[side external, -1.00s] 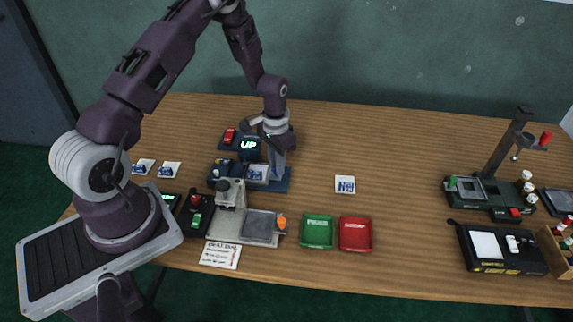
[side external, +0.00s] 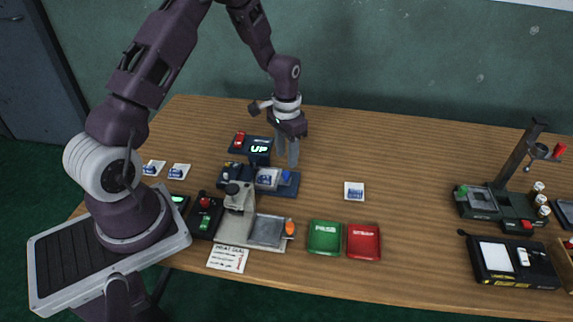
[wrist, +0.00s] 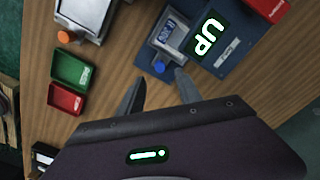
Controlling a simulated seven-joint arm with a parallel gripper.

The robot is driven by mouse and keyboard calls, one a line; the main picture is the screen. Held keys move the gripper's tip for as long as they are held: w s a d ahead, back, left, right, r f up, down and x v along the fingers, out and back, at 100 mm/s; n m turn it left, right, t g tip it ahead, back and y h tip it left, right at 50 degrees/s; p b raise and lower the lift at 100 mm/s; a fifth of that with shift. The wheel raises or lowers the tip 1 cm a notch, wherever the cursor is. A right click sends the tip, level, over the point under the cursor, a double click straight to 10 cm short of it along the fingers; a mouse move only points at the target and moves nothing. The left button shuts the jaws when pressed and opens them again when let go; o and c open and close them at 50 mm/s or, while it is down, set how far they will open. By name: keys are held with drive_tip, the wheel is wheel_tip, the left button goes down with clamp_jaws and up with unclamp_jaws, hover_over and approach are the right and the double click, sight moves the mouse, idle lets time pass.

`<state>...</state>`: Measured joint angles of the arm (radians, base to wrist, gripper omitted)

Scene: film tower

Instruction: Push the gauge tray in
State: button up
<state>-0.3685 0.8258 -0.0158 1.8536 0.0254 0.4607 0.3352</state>
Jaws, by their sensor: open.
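The gauge is a dark blue unit (side external: 250,187) at the back left of the table in the side view, with a display reading "UP" (side external: 260,149). Its grey tray (wrist: 170,47) has a blue knob (side external: 286,176) at the right end and holds a white-and-blue card (side external: 268,178). The knob also shows in the wrist view (wrist: 158,67). My gripper (side external: 288,153) is open and empty, with fingers pointing down above and behind the knob end. In the wrist view the fingers (wrist: 158,87) show apart, just below the knob in the picture. I see no clear contact.
A press (side external: 236,212) with an orange-knobbed tray stands in front of the gauge. Green (side external: 324,237) and red (side external: 364,242) bins sit beside it. A loose card (side external: 354,191) lies to the right.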

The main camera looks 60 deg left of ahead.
sight(287, 173)
drive_tip(key=shift+r, duration=0.6)
drive_tip(key=shift+s+d+m, duration=0.1)
drive_tip(key=shift+d+m, duration=0.1)
drive_tip(key=shift+m, duration=0.2)
wheel_tip(287, 173, down, 7)
drive_tip(key=m+y, duration=0.1)
drive_tip(key=m, duration=0.4)
drive_tip(key=m+y, duration=0.2)
drive_tip(key=m, duration=0.4)
drive_tip(key=m+y, duration=0.1)
drive_tip(key=m, duration=0.5)
drive_tip(key=shift+f+y, duration=0.2)
drive_tip(key=shift+y, duration=0.1)
clamp_jaws()
